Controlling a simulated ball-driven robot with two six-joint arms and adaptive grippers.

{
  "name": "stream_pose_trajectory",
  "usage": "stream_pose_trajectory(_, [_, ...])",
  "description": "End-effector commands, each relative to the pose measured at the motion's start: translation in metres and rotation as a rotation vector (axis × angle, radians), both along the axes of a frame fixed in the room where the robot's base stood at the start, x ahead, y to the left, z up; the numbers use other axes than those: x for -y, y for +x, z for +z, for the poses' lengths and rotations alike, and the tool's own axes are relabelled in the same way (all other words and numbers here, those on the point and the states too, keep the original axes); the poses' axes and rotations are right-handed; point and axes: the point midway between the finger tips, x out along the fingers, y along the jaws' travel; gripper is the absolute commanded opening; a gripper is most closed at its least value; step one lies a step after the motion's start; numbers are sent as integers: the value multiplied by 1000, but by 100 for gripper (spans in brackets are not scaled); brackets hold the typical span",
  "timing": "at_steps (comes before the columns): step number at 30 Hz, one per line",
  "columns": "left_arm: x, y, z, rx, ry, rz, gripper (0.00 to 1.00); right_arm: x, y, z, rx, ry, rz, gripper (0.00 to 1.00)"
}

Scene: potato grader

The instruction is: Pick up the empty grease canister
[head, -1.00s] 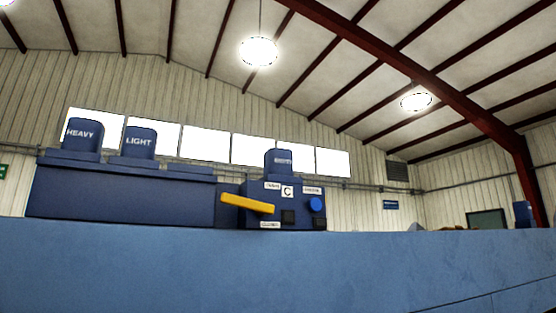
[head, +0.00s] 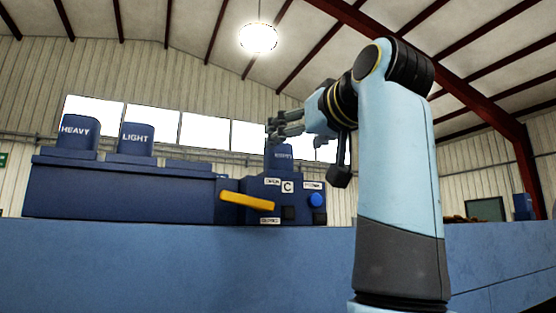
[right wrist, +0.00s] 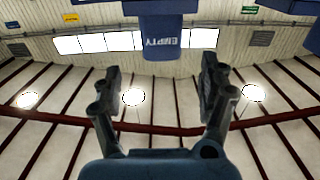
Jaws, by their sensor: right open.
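The empty grease canister (head: 278,160) is a dark blue block standing upright on the control box in the head view, partly hidden behind my right gripper. In the right wrist view the canister (right wrist: 163,28) appears upside down at the top centre, with EMPTY lettered on it. My right gripper (head: 271,131) is open and empty, and overlaps the canister's top in the head view. In the right wrist view its two fingers (right wrist: 160,75) are spread to either side, with the canister beyond the gap between them. My left gripper is out of view.
Similar blue canisters marked HEAVY (head: 76,138) and LIGHT (head: 137,139) stand on the long blue housing (head: 115,192) at left. A yellow lever (head: 246,201) and a blue knob (head: 316,199) stick out of the control box (head: 270,188). A blue wall (head: 180,265) runs across the front.

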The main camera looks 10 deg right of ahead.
Motion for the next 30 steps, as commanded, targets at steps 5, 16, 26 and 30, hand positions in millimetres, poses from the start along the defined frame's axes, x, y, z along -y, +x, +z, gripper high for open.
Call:
stream_pose_trajectory(5, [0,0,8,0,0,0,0,-4,22,1,-2,0,0,77])
stream_pose_trajectory(16, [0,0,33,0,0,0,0,-16,68,4,-2,0,-1,77])
stream_pose_trajectory(26, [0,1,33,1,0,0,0,-17,75,1,0,1,-1,74])
stream_pose_trajectory(30, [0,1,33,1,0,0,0,-17,75,1,0,1,-1,56])
